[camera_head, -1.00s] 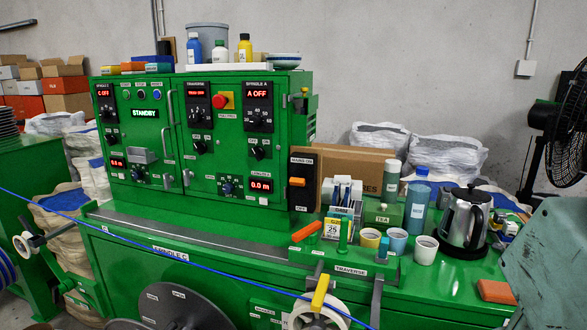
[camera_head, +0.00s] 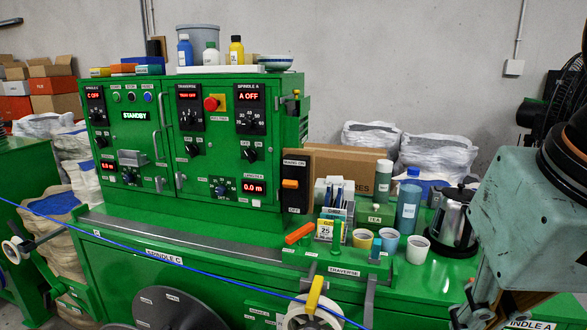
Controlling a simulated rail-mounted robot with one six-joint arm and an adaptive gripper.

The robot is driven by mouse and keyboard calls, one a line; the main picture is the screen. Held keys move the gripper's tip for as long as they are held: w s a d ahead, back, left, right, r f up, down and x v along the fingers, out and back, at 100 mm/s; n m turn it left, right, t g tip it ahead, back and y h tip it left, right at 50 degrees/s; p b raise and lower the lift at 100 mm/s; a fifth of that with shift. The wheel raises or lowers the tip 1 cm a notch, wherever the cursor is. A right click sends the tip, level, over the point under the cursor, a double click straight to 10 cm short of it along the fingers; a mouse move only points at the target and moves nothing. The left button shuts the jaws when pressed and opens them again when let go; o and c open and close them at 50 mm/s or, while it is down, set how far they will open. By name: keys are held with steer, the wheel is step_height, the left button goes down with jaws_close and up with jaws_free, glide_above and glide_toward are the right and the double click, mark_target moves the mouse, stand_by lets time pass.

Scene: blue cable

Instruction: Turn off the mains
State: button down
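The mains switch (camera_head: 295,199) is a tall black box on the right side of the green control cabinet (camera_head: 205,215). Its upper label reads MAINS ON and its lower label reads OFF. Its orange handle (camera_head: 290,184) sits about mid-height and points outward. The cabinet displays are lit; one reads STANDBY (camera_head: 134,116). My gripper (camera_head: 480,312) is low at the right, below my grey-green arm, well to the right of the switch and apart from it. Its fingers are dark and partly cut off, so its opening is unclear.
Cups (camera_head: 417,249), bottles (camera_head: 408,206) and a steel kettle (camera_head: 455,222) stand on the green bench between my arm and the switch. A blue cable (camera_head: 190,272) runs across the front. A fan is behind my arm.

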steer(key=w+a+r+m+p, duration=0.3)
steer(key=w+r+m+p, duration=0.15)
steer(key=w+r, duration=0.65)
step_height(320, 180, up, 5)
steer(key=m+g+p, duration=0.4)
steer(key=m+p, duration=1.1)
steer(key=p, duration=0.2)
glide_above(292, 185)
steer(key=w, duration=0.2)
steer(key=shift+w+a+f, duration=0.1)
steer(key=shift+w+f, duration=0.05)
steer(key=shift+f, duration=0.35)
steer(key=shift+f, duration=0.1)
steer(key=shift+s+a+f+p, duration=0.1)
steer(key=shift+s+f, duration=0.05)
steer(key=shift+f, duration=2.15)
steer(key=shift+s+d+f+p, duration=0.1)
steer(key=shift+s+f+p, duration=0.1)
steer(key=shift+f, duration=2.05)
steer(key=shift+s+a+f+p, duration=0.1)
steer(key=shift+s+f, duration=0.05)
steer(key=shift+f, duration=2.15)
